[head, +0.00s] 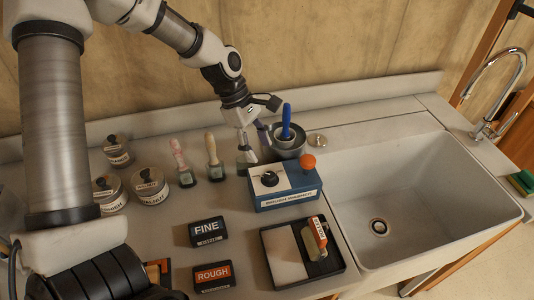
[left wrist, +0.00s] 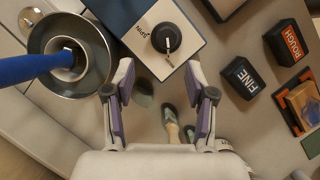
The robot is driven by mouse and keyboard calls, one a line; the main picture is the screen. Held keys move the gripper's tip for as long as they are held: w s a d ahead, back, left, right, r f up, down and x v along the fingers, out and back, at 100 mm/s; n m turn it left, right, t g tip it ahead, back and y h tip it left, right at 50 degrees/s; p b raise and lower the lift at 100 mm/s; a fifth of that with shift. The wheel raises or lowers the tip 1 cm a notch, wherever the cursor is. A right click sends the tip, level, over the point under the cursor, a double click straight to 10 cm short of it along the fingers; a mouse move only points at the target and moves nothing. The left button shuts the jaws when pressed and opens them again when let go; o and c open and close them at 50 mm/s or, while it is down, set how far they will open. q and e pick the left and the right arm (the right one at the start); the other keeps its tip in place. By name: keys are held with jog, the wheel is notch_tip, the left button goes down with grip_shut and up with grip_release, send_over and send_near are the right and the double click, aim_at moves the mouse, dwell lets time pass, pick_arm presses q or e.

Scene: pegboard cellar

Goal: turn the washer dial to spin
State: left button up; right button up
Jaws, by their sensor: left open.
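The washer (head: 285,197) is a blue box with a pale top, standing on the counter. Its round black dial (head: 269,179) also shows in the left wrist view (left wrist: 167,38), with a small white mark on it. Printed words lie around the dial, too small to read surely in the head view. An orange knob (head: 308,161) stands at the box's back right corner. My left gripper (head: 255,150) is open and empty, just behind the box. In the left wrist view its fingertips (left wrist: 160,78) are apart, with the dial beyond them and nothing between them. My right gripper is not in view.
A metal pot (head: 290,148) with a blue-handled tool (head: 286,121) stands right beside my left gripper. Two brushes (head: 213,160) and several jars stand to the left. FINE (head: 208,231) and ROUGH (head: 213,276) blocks and a black tray (head: 334,265) lie in front. A sink (head: 400,190) is at right.

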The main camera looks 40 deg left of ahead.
aim_at(267, 172)
pick_arm(q)
jog(key=shift+s+d+f, duration=0.35)
jog(key=shift+d+f, duration=0.2)
jog(key=shift+d, duration=0.1)
jog(key=shift+s+d+f, duration=0.35)
jog(key=shift+d+f, duration=0.15)
jog(key=shift+d, duration=0.1)
jog(key=f, duration=0.3)
jog(key=w+f, duration=0.1)
jog(key=shift+w+d+f, duration=0.1)
jog(key=shift+d+f, duration=0.05)
jog(key=shift+d, duration=0.15)
jog(key=shift+s+d+r, duration=0.2)
jog(key=shift+s, duration=0.15)
jog(key=c, duration=0.6)
grip_shut()
